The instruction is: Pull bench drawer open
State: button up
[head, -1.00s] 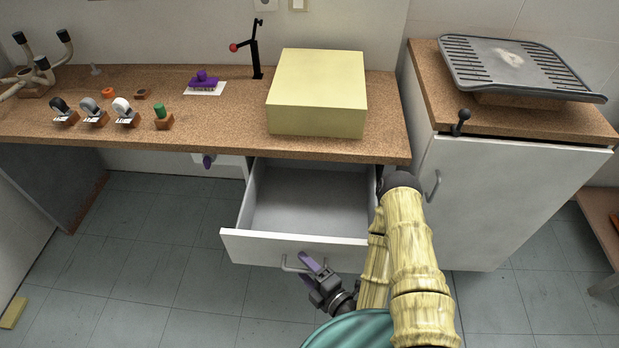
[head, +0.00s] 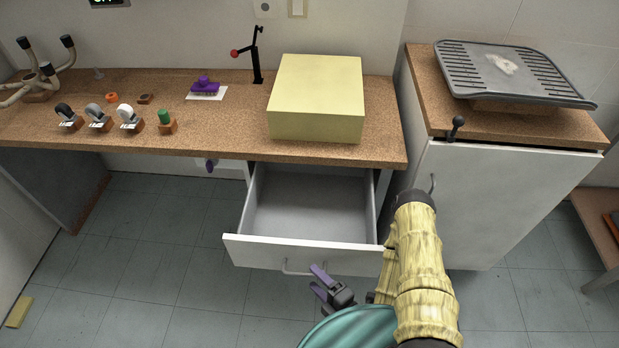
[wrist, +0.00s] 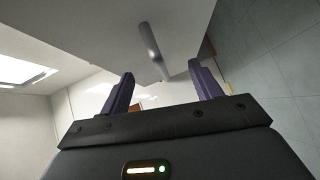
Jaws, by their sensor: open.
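The bench drawer (head: 305,254) under the cork-topped bench is pulled out, and its grey interior is empty. Its bar handle (head: 297,270) is on the white front. My gripper (head: 319,279) is just in front of the drawer front, beside the handle's right part in the head view, with its purple fingers apart. In the wrist view the handle (wrist: 150,45) lies beyond the open fingertips of my gripper (wrist: 161,76), with a gap between; nothing is between the fingers.
A pale yellow box (head: 317,98) sits on the bench (head: 225,137) above the drawer. A white cabinet (head: 500,205) with a handle stands close at the right, beside my arm.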

jog(key=shift+s+d+p, duration=0.5)
jog(key=shift+p, duration=0.2)
jog(key=shift+a, duration=0.15)
